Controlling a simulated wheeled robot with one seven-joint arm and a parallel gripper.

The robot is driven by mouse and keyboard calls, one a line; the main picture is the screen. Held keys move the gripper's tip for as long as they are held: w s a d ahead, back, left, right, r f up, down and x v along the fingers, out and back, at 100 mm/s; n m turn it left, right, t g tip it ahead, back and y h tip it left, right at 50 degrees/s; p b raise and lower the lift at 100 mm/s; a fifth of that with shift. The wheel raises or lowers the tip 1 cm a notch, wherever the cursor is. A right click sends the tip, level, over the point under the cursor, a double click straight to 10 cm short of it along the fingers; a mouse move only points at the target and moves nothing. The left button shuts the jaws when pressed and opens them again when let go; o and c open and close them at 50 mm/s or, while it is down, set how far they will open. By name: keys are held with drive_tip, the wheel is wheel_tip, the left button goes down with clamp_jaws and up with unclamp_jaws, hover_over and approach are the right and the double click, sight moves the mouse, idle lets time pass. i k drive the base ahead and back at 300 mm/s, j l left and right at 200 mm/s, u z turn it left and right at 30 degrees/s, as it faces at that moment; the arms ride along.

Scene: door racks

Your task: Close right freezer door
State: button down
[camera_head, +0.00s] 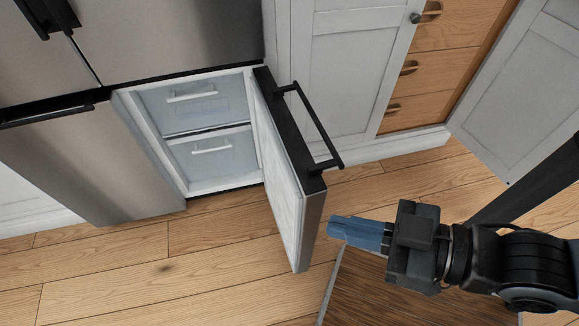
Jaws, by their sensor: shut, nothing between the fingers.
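The right freezer door (289,165) is the lower right door of a steel fridge. It stands wide open, swung out toward me, with its pale inner side facing left. A black bar handle (317,125) runs along its top outer side. The open freezer compartment (188,127) shows two drawers with white handles. My gripper (334,228) is at the lower right, pointing left, with its blue fingers together and empty. In the picture it is just right of the door's lower free edge; I cannot tell whether they touch.
The left freezer door (95,165) is shut. White cabinets (345,75) and wooden drawers (430,65) stand behind, with an open white cabinet door (525,85) at the right. The wooden floor (215,265) left of the door is clear.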

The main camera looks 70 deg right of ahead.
sight(296, 189)
drive_tip(key=k+l, duration=0.1)
drive_tip(key=l, duration=0.25)
drive_tip(key=k+l+u, duration=0.1)
drive_tip(key=l, duration=0.3)
drive_tip(key=k+l, duration=0.2)
drive_tip(key=l, duration=0.15)
drive_tip(key=k+l, duration=0.1)
drive_tip(key=l, duration=0.25)
drive_tip(key=k+l+u, duration=0.1)
drive_tip(key=l, duration=0.25)
drive_tip(key=k, duration=0.05)
